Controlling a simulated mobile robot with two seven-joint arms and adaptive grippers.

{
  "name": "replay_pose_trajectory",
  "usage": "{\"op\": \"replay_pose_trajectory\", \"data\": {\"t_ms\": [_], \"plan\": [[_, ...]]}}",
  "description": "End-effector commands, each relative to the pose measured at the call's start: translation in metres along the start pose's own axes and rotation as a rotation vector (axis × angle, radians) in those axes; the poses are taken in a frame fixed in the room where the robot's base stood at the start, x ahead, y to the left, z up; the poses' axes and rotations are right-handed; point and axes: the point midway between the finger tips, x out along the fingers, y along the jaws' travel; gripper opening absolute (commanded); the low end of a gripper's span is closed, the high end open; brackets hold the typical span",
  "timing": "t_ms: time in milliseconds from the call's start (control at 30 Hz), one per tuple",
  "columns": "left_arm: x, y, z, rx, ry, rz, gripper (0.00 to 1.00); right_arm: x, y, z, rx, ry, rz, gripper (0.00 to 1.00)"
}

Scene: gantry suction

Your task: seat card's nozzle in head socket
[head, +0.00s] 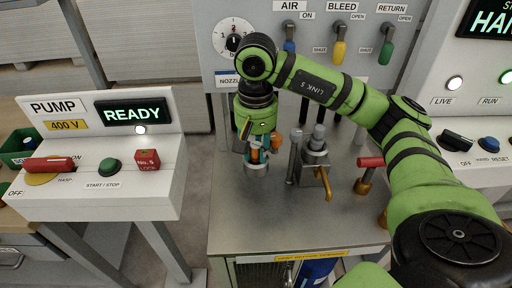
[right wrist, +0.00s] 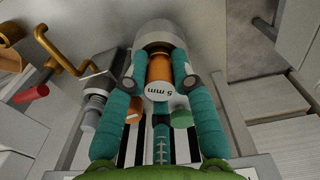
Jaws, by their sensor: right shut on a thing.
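My right gripper (head: 257,150) points down over the steel bench in the head view. In the right wrist view its teal fingers (right wrist: 160,82) are closed around an orange nozzle (right wrist: 159,67) with a white end marked "5 mm". A grey cylindrical part (right wrist: 160,35), perhaps the head socket, lies directly beyond the nozzle; a grey cup (head: 257,169) shows under the fingers in the head view. I cannot tell how deep the nozzle sits in it. The card's text is not readable from here. My left gripper is not in view.
A clamp post (head: 316,155) with an orange lever (head: 325,184) stands right of the gripper, with a thin grey post (head: 294,155) between. A red-handled valve (head: 369,162) is farther right. The front of the bench (head: 290,230) is clear. The pump panel (head: 95,185) reads READY.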

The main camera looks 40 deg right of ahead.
Motion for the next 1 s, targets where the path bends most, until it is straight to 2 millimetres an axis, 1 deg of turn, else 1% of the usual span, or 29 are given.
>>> {"op": "replay_pose_trajectory", "data": {"t_ms": [167, 200, 233, 267, 567, 667, 767, 1000], "plan": [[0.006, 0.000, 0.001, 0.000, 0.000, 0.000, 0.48, 0.005, 0.000, 0.000, 0.000, 0.001, 0.000, 0.00], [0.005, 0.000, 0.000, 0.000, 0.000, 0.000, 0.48, 0.004, 0.000, 0.000, 0.000, 0.001, 0.000, 0.34], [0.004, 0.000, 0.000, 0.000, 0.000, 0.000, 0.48, 0.004, 0.000, 0.000, 0.000, 0.001, 0.000, 0.46], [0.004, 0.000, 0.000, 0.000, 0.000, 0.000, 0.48, 0.004, 0.000, 0.000, 0.000, 0.001, 0.000, 0.54], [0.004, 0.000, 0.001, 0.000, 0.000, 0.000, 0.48, 0.004, 0.000, 0.000, 0.000, 0.000, 0.000, 0.54], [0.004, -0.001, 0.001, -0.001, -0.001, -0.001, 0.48, 0.000, 0.000, 0.000, 0.000, 0.001, 0.000, 0.54], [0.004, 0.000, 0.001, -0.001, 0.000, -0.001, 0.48, -0.011, -0.001, -0.001, 0.000, 0.003, -0.003, 0.54], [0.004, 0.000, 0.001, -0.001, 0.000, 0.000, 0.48, -0.052, 0.000, -0.001, 0.001, 0.007, -0.001, 0.54]]}}
